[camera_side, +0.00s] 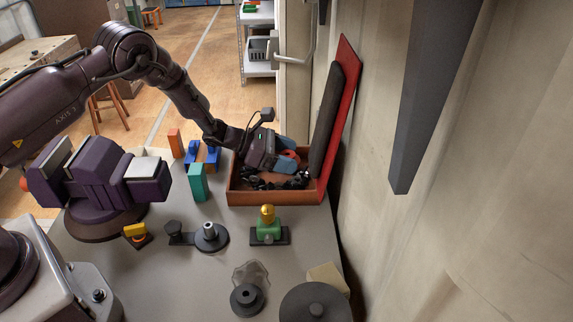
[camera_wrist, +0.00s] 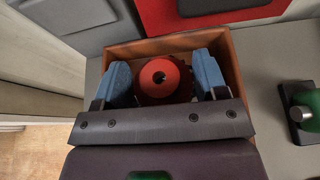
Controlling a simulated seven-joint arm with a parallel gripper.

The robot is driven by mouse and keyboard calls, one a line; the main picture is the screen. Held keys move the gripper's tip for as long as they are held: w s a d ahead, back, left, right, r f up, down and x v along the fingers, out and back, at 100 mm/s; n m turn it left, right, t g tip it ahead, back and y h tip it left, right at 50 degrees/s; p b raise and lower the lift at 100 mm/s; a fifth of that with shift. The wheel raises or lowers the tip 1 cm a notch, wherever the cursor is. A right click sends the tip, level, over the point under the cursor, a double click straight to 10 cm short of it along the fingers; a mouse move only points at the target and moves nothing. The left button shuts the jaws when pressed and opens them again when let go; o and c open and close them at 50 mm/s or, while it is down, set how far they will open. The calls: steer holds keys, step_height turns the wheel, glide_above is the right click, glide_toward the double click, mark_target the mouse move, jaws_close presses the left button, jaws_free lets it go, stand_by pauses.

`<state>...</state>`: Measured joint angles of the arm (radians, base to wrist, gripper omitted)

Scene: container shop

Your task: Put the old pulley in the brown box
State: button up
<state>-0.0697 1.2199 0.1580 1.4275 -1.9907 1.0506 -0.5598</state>
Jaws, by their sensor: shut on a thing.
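The old pulley (camera_wrist: 176,93) is a red wheel with a small dark centre hole. In the side view only a bit of red (camera_side: 290,154) shows between my blue fingers. My gripper (camera_wrist: 163,78) has one finger on each side of the pulley and is shut on it. The brown box (camera_side: 275,198) stands open at the back of the table, and its rim (camera_wrist: 165,45) frames the pulley in the wrist view. My gripper (camera_side: 286,155) is inside the box's opening. Whether the pulley touches the box floor is hidden.
The box's red lid (camera_side: 345,100) with a dark pad stands raised beside the wall. Left of the box are a green block (camera_side: 197,182), an orange block (camera_side: 175,142) and blue pieces (camera_side: 211,155). A green-and-yellow fixture (camera_side: 268,228) and a dark disc (camera_side: 315,308) stand in front.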

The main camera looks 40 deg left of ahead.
mark_target(287, 175)
steer(key=shift+f, duration=1.4)
steer(key=shift+f, duration=0.2)
steer(key=o, duration=1.1)
steer(key=shift+c, duration=0.2)
steer(key=shift+r, duration=0.1)
